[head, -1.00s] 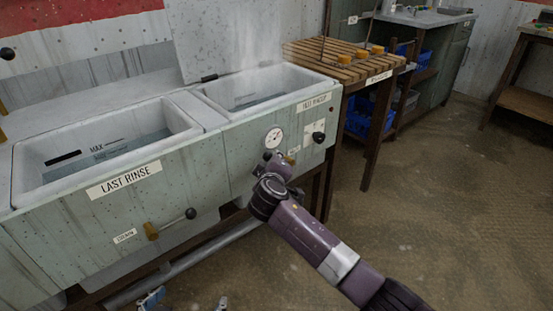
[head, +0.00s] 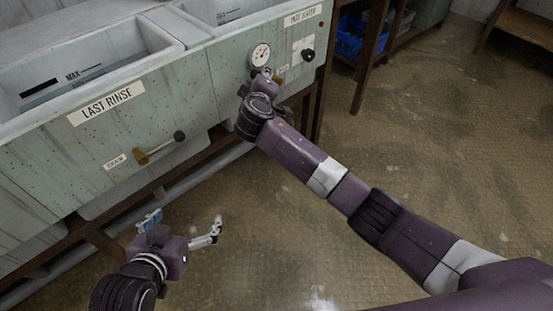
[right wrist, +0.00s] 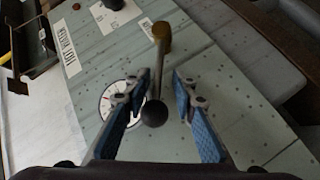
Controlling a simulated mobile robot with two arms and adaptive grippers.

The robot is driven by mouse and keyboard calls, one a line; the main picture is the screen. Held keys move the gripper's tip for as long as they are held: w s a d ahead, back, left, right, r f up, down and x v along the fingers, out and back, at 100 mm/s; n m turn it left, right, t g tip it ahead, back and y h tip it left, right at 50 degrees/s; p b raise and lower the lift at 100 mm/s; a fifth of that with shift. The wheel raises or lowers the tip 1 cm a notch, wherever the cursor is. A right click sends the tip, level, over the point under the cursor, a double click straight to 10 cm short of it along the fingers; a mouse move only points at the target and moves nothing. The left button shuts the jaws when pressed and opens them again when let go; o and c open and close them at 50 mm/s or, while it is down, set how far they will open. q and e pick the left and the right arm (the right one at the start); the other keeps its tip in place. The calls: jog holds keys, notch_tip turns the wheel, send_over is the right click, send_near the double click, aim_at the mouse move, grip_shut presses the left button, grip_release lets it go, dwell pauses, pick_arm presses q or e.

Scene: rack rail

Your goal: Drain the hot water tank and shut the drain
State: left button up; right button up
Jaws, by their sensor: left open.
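The hot water tank (head: 291,45) is the right-hand basin of the grey-green unit, with a round gauge (head: 259,55) on its front. Its drain lever shows in the right wrist view (right wrist: 158,62), with a brass pivot and a black ball knob (right wrist: 154,113). My right gripper (right wrist: 159,84) is open, with one blue-padded finger on each side of the lever and gaps to both. In the head view the right wrist hides most of that lever. My left gripper (head: 184,221) is open and empty, low in front of the unit.
The last rinse tank (head: 118,125) stands to the left, with its own brass drain lever (head: 160,149) and black knob. A black dial (head: 308,56) sits right of the gauge. A pipe (head: 130,215) runs under the unit. The floor (head: 420,140) at right is clear.

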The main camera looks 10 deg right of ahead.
jog(key=s+a+f+n+t+h+b, duration=0.15)
jog(key=s+f+n+t+b, duration=0.3)
jog(key=s+b, duration=0.45)
jog(key=s+d+f+m+g+y+p, duration=0.1)
jog(key=s+d+f+g+p, duration=0.1)
jog(key=f+p, duration=0.4)
jog(key=s+d+f+m+g+y+p, duration=0.1)
jog(key=s+f+g+p, duration=0.3)
jog(key=f, duration=1.1)
jog(key=shift+s+d+f+g+y+p, duration=0.2)
jog(key=shift+d+g+y+p, duration=0.4)
jog(key=shift+g+p, duration=0.85)
jog(key=shift+d+m, duration=0.1)
jog(key=shift+m, duration=0.15)
